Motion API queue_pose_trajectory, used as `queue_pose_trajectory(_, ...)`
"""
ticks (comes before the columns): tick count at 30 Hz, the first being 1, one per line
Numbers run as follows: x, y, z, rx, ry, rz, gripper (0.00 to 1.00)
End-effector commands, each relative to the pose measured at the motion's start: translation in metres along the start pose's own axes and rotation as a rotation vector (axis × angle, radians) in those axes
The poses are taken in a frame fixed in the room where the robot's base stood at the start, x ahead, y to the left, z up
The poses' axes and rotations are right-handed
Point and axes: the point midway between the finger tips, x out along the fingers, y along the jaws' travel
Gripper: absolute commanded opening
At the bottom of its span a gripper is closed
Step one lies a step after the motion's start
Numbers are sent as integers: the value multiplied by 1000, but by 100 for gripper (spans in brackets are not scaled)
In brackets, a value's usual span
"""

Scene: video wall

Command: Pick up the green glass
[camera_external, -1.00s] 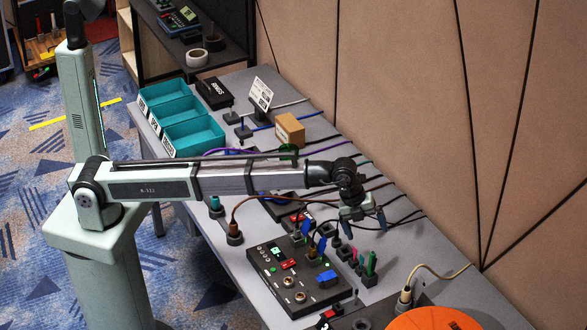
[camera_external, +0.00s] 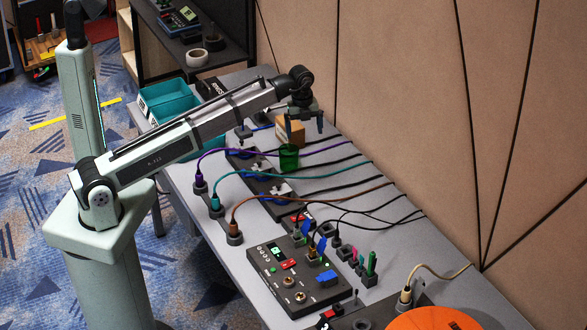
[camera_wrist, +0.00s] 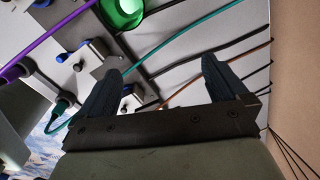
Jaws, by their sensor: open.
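The green glass (camera_external: 288,158) stands upright on the grey table, just in front of a small cardboard box. In the wrist view the green glass (camera_wrist: 122,12) shows at the top edge, left of centre, partly cut off. My gripper (camera_external: 305,127) is above the table near the cardboard box, higher than the glass and a little to its right. In the wrist view my gripper (camera_wrist: 160,80) has its two dark fingers wide apart with nothing held between them. The glass lies beyond the fingertips, nearer the left finger.
The cardboard box (camera_external: 291,131) stands right behind the glass. Purple, teal and brown cables (camera_external: 240,151) run over the table near it. A black control panel (camera_external: 296,278) and teal bins (camera_external: 170,100) also occupy the table. The padded wall (camera_external: 400,100) rises along the right.

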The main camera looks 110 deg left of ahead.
Motion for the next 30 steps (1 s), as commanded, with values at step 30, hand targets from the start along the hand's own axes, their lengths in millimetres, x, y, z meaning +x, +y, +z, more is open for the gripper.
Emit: queue_pose_trajectory(30,73,50,69,-54,8,58,100)
